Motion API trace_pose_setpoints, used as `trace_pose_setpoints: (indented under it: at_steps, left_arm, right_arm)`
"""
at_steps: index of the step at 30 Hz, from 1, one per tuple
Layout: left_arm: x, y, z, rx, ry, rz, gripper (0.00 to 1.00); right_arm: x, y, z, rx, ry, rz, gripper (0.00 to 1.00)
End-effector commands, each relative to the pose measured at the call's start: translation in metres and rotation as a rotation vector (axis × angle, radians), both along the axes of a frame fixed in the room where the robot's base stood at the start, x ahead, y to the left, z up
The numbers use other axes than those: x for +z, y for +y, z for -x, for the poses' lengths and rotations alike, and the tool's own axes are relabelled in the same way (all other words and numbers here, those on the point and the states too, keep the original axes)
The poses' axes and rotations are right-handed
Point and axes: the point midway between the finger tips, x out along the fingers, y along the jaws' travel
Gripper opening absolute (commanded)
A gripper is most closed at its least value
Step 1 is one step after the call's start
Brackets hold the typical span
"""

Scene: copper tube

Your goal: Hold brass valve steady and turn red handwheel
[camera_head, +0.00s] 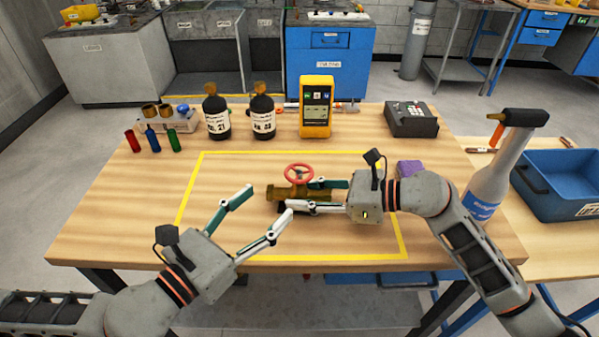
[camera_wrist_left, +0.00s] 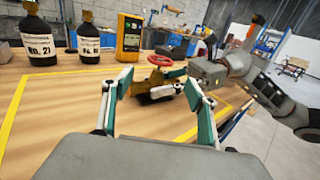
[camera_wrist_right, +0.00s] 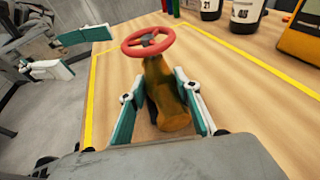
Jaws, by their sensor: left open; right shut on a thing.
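The brass valve (camera_head: 290,193) lies on the wooden table inside the yellow taped rectangle, with its red handwheel (camera_head: 299,174) on top. My right gripper (camera_head: 312,196) is shut on the valve's body from the right; in the right wrist view the brass body (camera_wrist_right: 166,98) sits between its fingers and the handwheel (camera_wrist_right: 148,41) stands clear beyond them. My left gripper (camera_head: 270,214) is open and empty, to the left and front of the valve. In the left wrist view the valve (camera_wrist_left: 155,83) and handwheel (camera_wrist_left: 160,60) appear beyond the spread fingers.
Two dark bottles (camera_head: 262,117), a yellow meter (camera_head: 316,106) and a grey box (camera_head: 411,119) stand along the back. Small coloured vials (camera_head: 152,139) are at the back left. A spray bottle (camera_head: 489,185) and blue bin (camera_head: 562,181) are at the right. The taped area's left part is clear.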

Motion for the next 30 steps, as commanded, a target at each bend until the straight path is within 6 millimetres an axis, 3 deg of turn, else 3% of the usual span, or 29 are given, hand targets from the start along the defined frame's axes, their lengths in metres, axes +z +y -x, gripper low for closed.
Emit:
trace_pose_setpoints:
  at_steps: [18, 30]
  left_arm:
    - [0.002, -0.061, -0.080, -0.001, -0.004, 0.002, 0.58]
    - [0.001, -0.070, -0.092, -0.001, -0.001, 0.002, 0.58]
  right_arm:
    - [0.001, 0.000, 0.000, 0.000, -0.002, -0.002, 0.20]
    - [0.001, 0.000, 0.000, 0.000, -0.002, -0.002, 0.20]
